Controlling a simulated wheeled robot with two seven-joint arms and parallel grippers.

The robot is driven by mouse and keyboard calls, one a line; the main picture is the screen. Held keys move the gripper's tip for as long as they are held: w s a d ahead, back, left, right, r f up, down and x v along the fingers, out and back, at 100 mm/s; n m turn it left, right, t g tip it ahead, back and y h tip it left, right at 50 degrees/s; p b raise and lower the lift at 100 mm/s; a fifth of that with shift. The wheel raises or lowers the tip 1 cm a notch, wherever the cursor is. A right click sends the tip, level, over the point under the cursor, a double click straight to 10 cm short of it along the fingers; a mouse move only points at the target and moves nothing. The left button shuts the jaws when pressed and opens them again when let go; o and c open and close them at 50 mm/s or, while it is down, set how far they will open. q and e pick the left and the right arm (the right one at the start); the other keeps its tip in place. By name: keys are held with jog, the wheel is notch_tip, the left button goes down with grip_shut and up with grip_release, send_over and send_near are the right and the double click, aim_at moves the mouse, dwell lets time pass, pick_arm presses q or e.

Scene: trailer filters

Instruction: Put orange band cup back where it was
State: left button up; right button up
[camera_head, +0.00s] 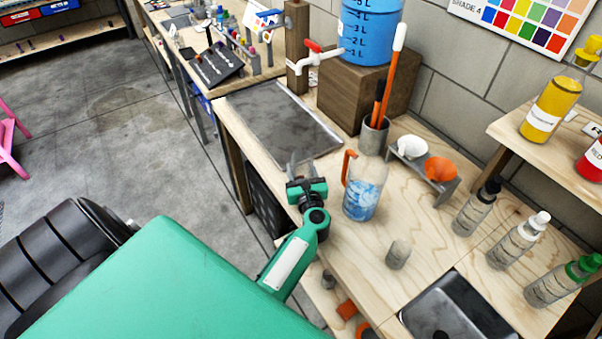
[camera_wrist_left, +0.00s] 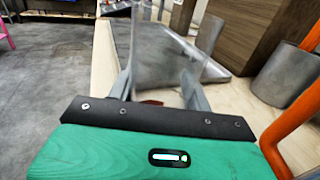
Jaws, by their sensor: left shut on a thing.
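My left gripper (camera_head: 303,166) is above the left edge of the wooden bench, beside the metal-grey tray. In the left wrist view its fingers (camera_wrist_left: 158,92) are shut on a clear see-through cup (camera_wrist_left: 160,50). A small orange-brown patch shows low on the cup, partly hidden by the gripper body; I cannot tell whether it is the band. In the head view the clear cup is hard to make out between the fingers. My right gripper is not in view.
A clear jug (camera_head: 363,192) with an orange handle stands just right of the gripper. A small grey cup (camera_head: 398,253) stands nearer the sink (camera_head: 470,308). The grey tray (camera_head: 278,122) lies empty below the blue tank (camera_head: 370,28). Several bottles line the right side.

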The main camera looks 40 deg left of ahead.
pick_arm(q)
jog(key=shift+r, duration=0.1)
jog(key=shift+f, duration=0.2)
jog(key=o, duration=1.2)
jog(key=shift+r, duration=0.15)
jog(key=shift+r, duration=0.2)
jog(key=b+v, duration=0.1)
jog(key=v, duration=0.6)
jog(key=shift+s+d+f, duration=0.15)
jog(key=shift+s+d, duration=0.05)
